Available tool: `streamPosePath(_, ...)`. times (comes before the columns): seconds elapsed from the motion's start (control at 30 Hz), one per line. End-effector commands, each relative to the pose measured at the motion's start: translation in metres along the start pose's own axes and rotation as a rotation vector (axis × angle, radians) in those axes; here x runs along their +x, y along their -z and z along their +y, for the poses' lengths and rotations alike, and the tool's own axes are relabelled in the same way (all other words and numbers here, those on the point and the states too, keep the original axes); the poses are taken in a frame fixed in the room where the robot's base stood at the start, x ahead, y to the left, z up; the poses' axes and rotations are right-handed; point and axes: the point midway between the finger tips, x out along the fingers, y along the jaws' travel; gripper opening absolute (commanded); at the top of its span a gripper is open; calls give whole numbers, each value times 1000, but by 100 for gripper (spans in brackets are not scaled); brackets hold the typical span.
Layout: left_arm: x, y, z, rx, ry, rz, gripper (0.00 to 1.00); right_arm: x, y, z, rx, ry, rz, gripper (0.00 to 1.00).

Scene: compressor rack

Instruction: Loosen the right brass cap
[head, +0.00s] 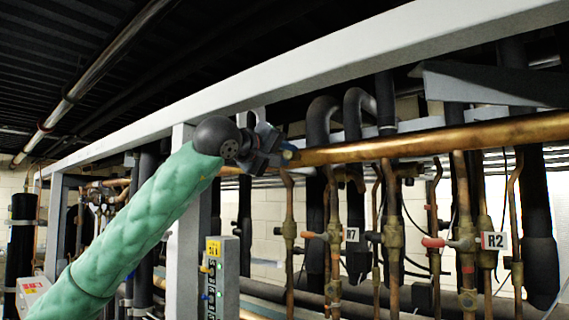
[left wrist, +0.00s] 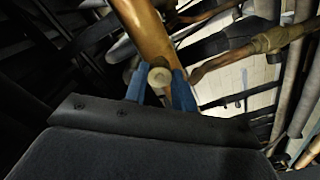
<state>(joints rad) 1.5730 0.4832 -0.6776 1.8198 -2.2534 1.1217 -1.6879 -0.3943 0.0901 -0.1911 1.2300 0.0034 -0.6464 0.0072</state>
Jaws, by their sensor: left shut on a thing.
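My left gripper (head: 277,153) is at the left end of the thick horizontal copper pipe (head: 430,138), under the grey beam. In the left wrist view its two blue fingers (left wrist: 160,88) are shut on a small round brass cap (left wrist: 158,77). The cap's pale round face shows between the fingers, in front of the copper pipe (left wrist: 147,35). In the head view the cap is mostly hidden by the gripper. A second cap cannot be made out. My right gripper is in neither view.
A grey beam (head: 330,70) runs diagonally just above the gripper, and a grey upright post (head: 186,235) stands below it. Several vertical copper pipes with valves and a red-handled valve (head: 433,242) by the R2 label (head: 495,241) stand to the right.

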Motion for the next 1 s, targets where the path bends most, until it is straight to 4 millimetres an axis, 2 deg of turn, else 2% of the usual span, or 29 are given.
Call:
streamPosePath(0.4,0,0,0,-14,1,0,3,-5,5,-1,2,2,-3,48)
streamPosePath(0.43,0,0,0,-14,1,0,28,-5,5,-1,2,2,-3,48)
streamPosePath(0.53,0,0,0,-14,1,0,48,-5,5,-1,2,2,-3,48)
streamPosePath(0.87,-1,0,0,-14,0,0,48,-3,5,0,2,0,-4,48)
streamPosePath(1.0,-9,-1,-1,-14,0,0,48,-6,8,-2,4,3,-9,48)
